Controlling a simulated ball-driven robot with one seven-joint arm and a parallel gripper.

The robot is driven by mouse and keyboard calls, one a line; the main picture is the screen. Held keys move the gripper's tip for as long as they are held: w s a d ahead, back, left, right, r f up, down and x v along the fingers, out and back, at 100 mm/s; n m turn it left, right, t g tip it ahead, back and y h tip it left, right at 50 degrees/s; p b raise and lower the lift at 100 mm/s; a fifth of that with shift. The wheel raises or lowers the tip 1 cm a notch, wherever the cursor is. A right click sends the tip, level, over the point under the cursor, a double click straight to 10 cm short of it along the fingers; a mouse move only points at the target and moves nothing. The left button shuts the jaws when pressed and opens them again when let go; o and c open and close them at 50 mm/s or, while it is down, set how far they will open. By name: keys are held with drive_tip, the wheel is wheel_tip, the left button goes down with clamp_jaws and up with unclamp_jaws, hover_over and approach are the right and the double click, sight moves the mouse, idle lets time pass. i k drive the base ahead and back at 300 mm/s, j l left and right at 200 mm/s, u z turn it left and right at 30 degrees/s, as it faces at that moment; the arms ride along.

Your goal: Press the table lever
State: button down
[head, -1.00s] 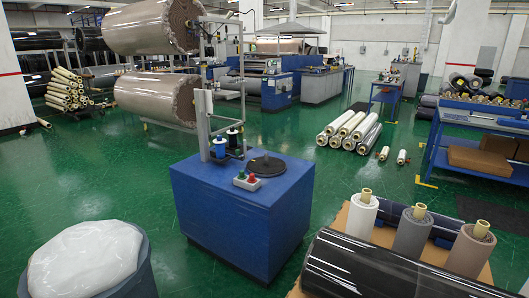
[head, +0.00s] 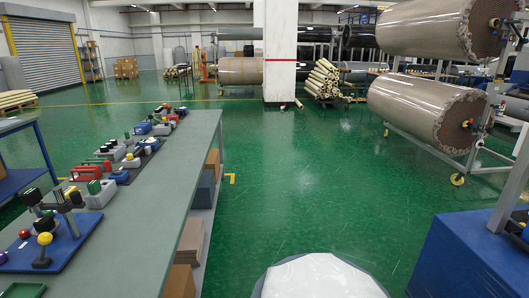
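A long grey-green table (head: 170,205) runs along the left side of the view. A row of small devices with knobs and handles stands on its left part. I cannot tell which of these is the table lever. My gripper is not in view.
A blue cabinet (head: 465,255) is at the lower right, and a bin with a white plastic cover (head: 318,278) at bottom centre. Large wrapped rolls (head: 425,105) hang on a rack at right. A white pillar (head: 280,50) stands behind. Green floor (head: 300,180) between is clear.

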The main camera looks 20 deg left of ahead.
sight(44, 239)
drive_tip(key=i+j+u, duration=0.1)
drive_tip(key=i+u, duration=0.15)
drive_tip(key=u, duration=0.15)
drive_tip(key=i+u, duration=0.5)
drive_tip(key=u, duration=0.25)
drive_tip(key=i+l+u, duration=0.2)
drive_tip(key=u, duration=0.15)
